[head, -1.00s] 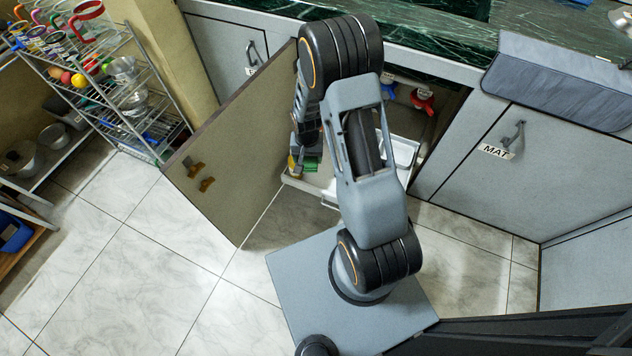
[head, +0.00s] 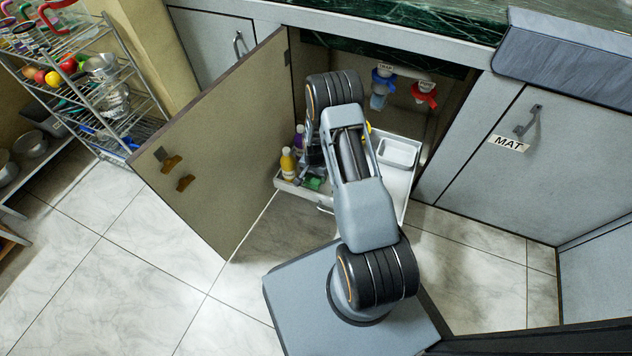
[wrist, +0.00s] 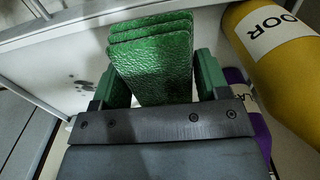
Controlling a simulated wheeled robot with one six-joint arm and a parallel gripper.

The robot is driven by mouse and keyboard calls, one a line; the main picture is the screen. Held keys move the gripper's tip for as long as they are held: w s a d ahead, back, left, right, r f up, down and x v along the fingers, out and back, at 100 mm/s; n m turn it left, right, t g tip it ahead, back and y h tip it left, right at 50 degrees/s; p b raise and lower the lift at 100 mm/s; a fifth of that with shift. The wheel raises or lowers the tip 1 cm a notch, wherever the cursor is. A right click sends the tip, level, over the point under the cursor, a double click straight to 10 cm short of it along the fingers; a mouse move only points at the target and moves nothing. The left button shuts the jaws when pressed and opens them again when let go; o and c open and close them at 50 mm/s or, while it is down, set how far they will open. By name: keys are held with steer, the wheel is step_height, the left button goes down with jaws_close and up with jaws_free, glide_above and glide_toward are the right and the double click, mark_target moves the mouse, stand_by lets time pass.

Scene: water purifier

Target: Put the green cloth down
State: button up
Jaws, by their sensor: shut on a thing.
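The green cloth (wrist: 150,60) is a folded, layered, textured stack in the wrist view. It stands between the two green-padded fingers of my gripper (wrist: 160,86), which is shut on it. The cloth is over or against the white pull-out tray (wrist: 85,20); I cannot tell whether it touches the tray floor. In the head view a bit of green cloth (head: 313,183) shows at the left front of the tray (head: 398,186), inside the open cabinet. My arm hides most of the gripper there.
A yellow bottle (wrist: 275,50) labelled "…OOR" and a purple bottle (wrist: 245,105) stand close right of the gripper in the wrist view. A white bin (head: 398,152) sits at the tray's right. The open cabinet door (head: 215,145) is left. Blue (head: 382,82) and red (head: 425,92) valves hang behind.

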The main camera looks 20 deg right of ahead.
steer(key=w+f, duration=0.1)
steer(key=d+f+b, duration=0.1)
steer(key=w+f, duration=0.1)
steer(key=shift+w+d+f+b, duration=0.25)
steer(key=shift+w+f+b, duration=0.1)
steer(key=shift+f+b, duration=0.95)
steer(key=shift+f, duration=0.5)
steer(key=shift+f, duration=0.2)
steer(key=o, duration=0.8)
steer(key=shift+r, duration=0.1)
